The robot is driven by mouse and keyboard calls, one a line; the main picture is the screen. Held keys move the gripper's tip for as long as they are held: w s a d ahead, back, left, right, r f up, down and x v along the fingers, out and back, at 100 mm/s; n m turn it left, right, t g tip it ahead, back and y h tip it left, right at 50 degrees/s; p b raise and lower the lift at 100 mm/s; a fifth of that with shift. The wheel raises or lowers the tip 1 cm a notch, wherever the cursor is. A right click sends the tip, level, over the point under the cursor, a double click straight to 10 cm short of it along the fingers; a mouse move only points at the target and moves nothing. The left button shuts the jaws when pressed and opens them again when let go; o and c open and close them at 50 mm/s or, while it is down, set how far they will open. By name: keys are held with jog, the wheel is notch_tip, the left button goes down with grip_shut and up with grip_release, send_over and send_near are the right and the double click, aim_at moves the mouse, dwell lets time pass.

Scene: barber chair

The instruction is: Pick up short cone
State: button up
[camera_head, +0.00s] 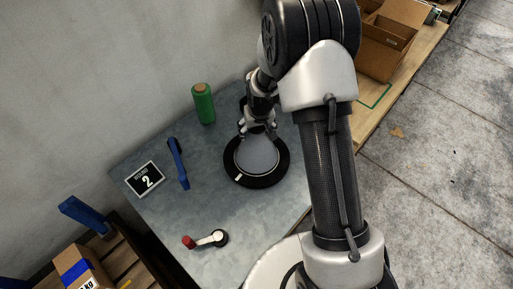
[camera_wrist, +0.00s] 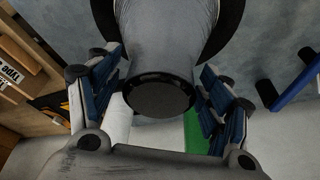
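The short grey cone (camera_head: 257,155) stands on a round black base (camera_head: 273,178) on the grey-blue table. Its narrow end is up. In the wrist view the grey cone (camera_wrist: 165,40) lies between the fingers, with its dark round tip (camera_wrist: 160,96) facing the camera. My gripper (camera_head: 258,128) is at the top of the cone. In the wrist view my gripper (camera_wrist: 162,92) has one blue-padded finger on each side of it, very close to its sides. I cannot tell whether the pads touch it. The arm hides part of the gripper in the head view.
A green spool (camera_head: 203,104) stands behind and left of the cone. A cardboard box (camera_head: 388,45) sits at the upper right.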

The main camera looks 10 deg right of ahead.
grip_shut()
dwell(0.8)
